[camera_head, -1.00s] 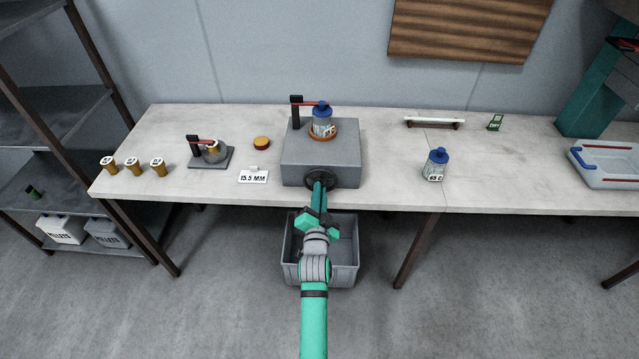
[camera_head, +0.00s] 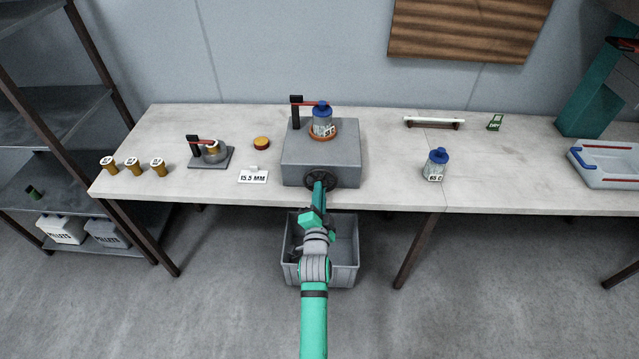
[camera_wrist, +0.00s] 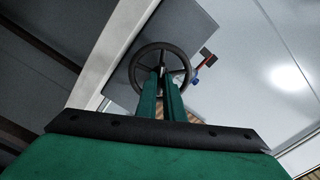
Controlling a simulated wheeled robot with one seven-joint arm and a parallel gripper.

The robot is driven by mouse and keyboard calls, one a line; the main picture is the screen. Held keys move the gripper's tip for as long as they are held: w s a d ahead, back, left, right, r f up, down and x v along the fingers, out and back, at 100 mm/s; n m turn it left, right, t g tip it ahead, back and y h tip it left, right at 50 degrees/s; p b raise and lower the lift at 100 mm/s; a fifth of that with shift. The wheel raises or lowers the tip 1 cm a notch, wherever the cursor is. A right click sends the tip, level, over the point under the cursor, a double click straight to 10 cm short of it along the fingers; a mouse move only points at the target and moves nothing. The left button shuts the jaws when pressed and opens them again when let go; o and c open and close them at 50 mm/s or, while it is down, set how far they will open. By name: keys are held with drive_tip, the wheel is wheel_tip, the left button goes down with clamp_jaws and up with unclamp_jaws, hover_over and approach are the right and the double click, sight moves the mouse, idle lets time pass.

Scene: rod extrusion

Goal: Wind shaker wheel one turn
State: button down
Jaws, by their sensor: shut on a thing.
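The shaker is a grey box (camera_head: 303,163) on the table with a dark spoked wheel (camera_head: 327,181) on its front face. A blue-capped jar (camera_head: 322,122) stands in an orange-brown ring on top of the box, beside a dark post with a red arm (camera_head: 308,103). My gripper (camera_head: 319,187) reaches the wheel from the front. In the wrist view the wheel (camera_wrist: 137,69) shows as a dark ring, and the green fingers of my gripper (camera_wrist: 161,80) are shut at its middle, on the hub or a spoke; exactly which part is hidden.
A grey bin (camera_head: 345,250) stands on the floor under my arm. On the table are a second blue-capped jar (camera_head: 435,165), a "15.5 MM" sign (camera_head: 253,177), a small fixture (camera_head: 211,157) and several gold-coloured pieces (camera_head: 133,166). The table's front edge lies just below the wheel.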

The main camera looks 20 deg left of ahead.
drive_tip(key=shift+m, duration=1)
drive_tip(key=shift+m, duration=1)
drive_tip(key=shift+m, duration=1)
drive_tip(key=shift+m, duration=1)
